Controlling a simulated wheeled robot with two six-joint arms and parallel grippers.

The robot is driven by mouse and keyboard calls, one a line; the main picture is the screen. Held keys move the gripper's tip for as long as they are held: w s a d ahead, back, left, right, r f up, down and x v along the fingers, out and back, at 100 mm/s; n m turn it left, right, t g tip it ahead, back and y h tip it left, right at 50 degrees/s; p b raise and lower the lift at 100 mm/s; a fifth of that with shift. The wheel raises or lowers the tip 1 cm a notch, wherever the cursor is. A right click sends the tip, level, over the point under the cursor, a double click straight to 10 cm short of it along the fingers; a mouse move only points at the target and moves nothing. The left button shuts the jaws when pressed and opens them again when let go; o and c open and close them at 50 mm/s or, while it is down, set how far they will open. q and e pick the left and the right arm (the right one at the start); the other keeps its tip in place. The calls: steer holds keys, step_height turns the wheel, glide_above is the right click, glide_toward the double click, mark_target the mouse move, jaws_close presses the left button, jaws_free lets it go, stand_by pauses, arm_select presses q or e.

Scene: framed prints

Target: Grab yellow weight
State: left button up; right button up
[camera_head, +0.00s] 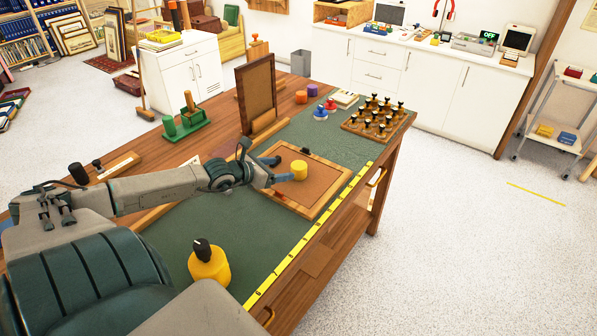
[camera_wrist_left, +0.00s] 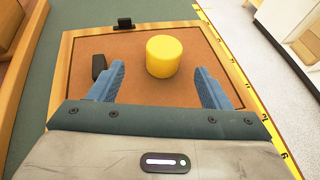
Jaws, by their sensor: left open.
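The yellow weight (camera_head: 299,170) is a short upright cylinder on the brown backing board of a wooden frame (camera_head: 336,195) that lies flat on the table's green mat. It also shows in the left wrist view (camera_wrist_left: 162,57), near the middle of the board. My left gripper (camera_head: 280,169) is open and low over the board. Its blue fingers (camera_wrist_left: 158,72) point at the weight, which is just ahead of and between their tips. I see no finger touching it. My right gripper is not in view.
A small black block (camera_wrist_left: 99,66) sits beside the left finger in the wrist view. A yellow bottle (camera_head: 209,266) stands nearer on the mat. An upright brown panel (camera_head: 256,93) and a rack of black-topped tools (camera_head: 375,120) stand beyond. A yellow ruler (camera_head: 312,232) edges the mat.

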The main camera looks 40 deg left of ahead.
mark_target(295, 166)
arm_select(q)
steer(key=b+x, duration=0.2)
steer(key=b, duration=0.1)
steer(key=shift+w+d+f, duration=0.2)
steer(key=shift+b+x, duration=0.4)
steer(key=shift+x, duration=0.4)
steer(key=shift+w, duration=0.45)
steer(key=shift+w+d+f, duration=0.1)
steer(key=shift+w+d, duration=0.1)
steer(key=shift+w, duration=0.4)
steer(key=shift+x, duration=2.05)
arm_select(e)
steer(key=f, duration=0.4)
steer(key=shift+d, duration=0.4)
